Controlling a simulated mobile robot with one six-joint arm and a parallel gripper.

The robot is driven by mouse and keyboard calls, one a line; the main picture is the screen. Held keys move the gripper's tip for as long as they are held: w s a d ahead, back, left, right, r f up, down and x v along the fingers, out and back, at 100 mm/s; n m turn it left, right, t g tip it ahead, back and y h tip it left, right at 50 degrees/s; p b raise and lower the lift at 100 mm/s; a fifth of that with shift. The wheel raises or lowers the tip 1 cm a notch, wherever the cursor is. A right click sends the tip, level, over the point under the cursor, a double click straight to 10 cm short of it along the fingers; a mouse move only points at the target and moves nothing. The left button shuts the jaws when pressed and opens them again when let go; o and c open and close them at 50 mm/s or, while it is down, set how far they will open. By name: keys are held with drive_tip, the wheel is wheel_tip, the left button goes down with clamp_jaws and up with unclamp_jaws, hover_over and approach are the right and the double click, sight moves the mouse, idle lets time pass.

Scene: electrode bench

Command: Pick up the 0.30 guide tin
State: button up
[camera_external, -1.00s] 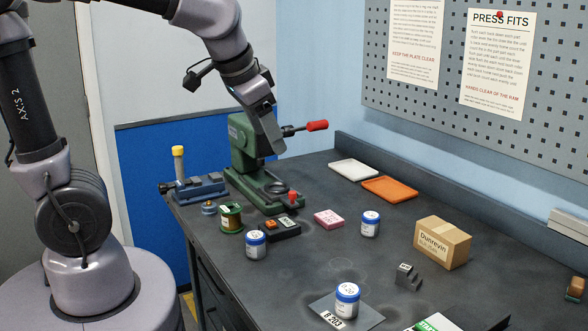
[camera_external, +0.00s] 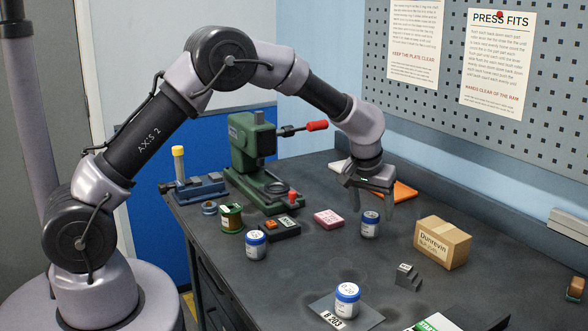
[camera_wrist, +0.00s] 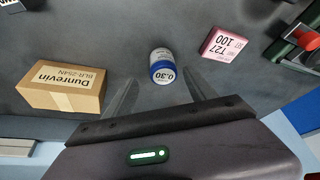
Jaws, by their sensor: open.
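In the external view this tin (camera_external: 370,229) stands upright on the dark bench, left of the cardboard box. My gripper (camera_external: 375,206) is open and points down just above and around the tin. In the wrist view the tin shows between and beyond the two fingertips (camera_wrist: 160,84), with nothing held. Two similar tins stand elsewhere: one at the left (camera_external: 255,246) and one at the front (camera_external: 347,301) on a grey plate.
A cardboard Dunrevin box (camera_external: 441,243) stands to the right of the tin. A pink box (camera_external: 328,219) lies to its left. An orange tray (camera_external: 403,191) lies behind my gripper. A green press (camera_external: 250,150) stands further left. The bench in front of the tin is clear.

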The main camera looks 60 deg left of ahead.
sight(370, 216)
drive_tip(key=b+x, duration=0.1)
drive_tip(key=x, duration=0.1)
drive_tip(key=s+b+x, duration=0.1)
drive_tip(key=x, duration=0.1)
drive_tip(key=shift+w+a+f, duration=0.1)
drive_tip(key=shift+a+f, duration=0.1)
drive_tip(key=shift+f, duration=0.35)
drive_tip(key=shift+w+a+f, duration=0.1)
drive_tip(key=shift+w+f, duration=0.1)
drive_tip(key=shift+s+r, duration=0.1)
drive_tip(key=shift+r, duration=0.1)
drive_tip(key=shift+c, duration=0.7)
clamp_jaws()
